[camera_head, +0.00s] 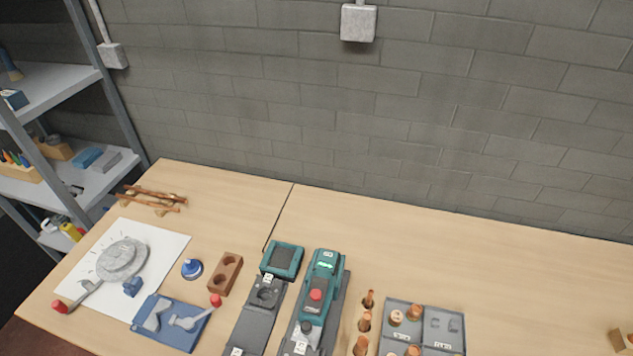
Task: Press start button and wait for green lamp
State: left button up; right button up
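A teal and black device (323,285) stands on a long dark base (335,318) near the table's front middle. A round red button (316,295) sits on its upper face. Above the button, a small green display or lamp (326,265) glows. I cannot tell which part is the start button. Neither of my grippers is in view.
Left of the bases are a wooden block with holes (225,273), a blue-white round part (192,268), a blue tray with tools (170,322) and a white sheet (165,250). Copper fittings (366,320) and a grey tray (443,328) stand right. The table's right back is clear.

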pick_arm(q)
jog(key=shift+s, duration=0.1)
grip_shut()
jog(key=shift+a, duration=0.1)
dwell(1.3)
